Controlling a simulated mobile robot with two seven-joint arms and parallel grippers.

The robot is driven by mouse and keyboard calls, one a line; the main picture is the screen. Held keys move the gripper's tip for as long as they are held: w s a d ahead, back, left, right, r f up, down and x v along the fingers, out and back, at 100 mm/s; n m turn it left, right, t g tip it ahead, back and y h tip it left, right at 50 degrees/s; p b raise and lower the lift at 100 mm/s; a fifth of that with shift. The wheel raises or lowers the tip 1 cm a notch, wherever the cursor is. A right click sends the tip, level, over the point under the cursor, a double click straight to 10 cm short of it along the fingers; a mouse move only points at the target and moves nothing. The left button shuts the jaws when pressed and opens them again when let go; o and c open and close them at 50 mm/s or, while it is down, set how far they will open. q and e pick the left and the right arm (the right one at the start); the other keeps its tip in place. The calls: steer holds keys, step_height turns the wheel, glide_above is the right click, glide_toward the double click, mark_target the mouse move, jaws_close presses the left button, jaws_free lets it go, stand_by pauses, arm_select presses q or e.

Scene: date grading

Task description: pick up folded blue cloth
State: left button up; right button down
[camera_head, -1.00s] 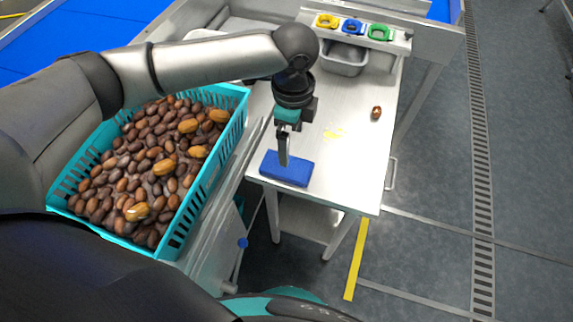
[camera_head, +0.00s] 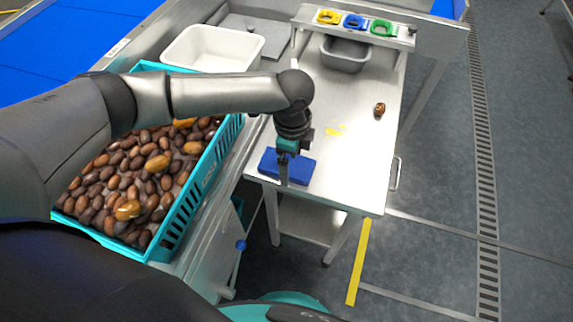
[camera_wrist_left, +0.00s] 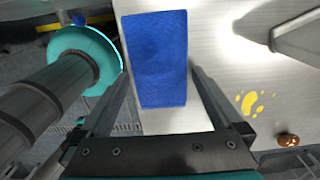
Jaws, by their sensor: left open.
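The folded blue cloth (camera_head: 299,166) lies flat near the front left corner of the steel table (camera_head: 335,185). It also shows in the left wrist view (camera_wrist_left: 157,60) as a blue rectangle. My left gripper (camera_head: 284,178) points down over the cloth in the head view and hides part of it. In the left wrist view its two fingers (camera_wrist_left: 160,85) are apart, one on each side of the cloth's near part. Nothing is held, and I cannot tell how high the fingertips are. My right gripper is not in view.
A teal crate (camera_head: 190,209) of dates stands left of the table. A white bin (camera_head: 213,48) and grey bin (camera_head: 345,54) stand at the back. One date (camera_head: 379,109) lies on the table's right side beyond a yellow mark (camera_head: 336,130).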

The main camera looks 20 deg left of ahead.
mark_target(291, 164)
arm_select(q)
steer(key=shift+c, duration=0.4)
steer(key=c, duration=0.3)
steer(key=shift+r, duration=0.1)
steer(key=c, duration=0.8)
steer(key=shift+r, duration=0.3)
steer(key=shift+r+p, duration=2.7)
steer(key=shift+r, duration=7)
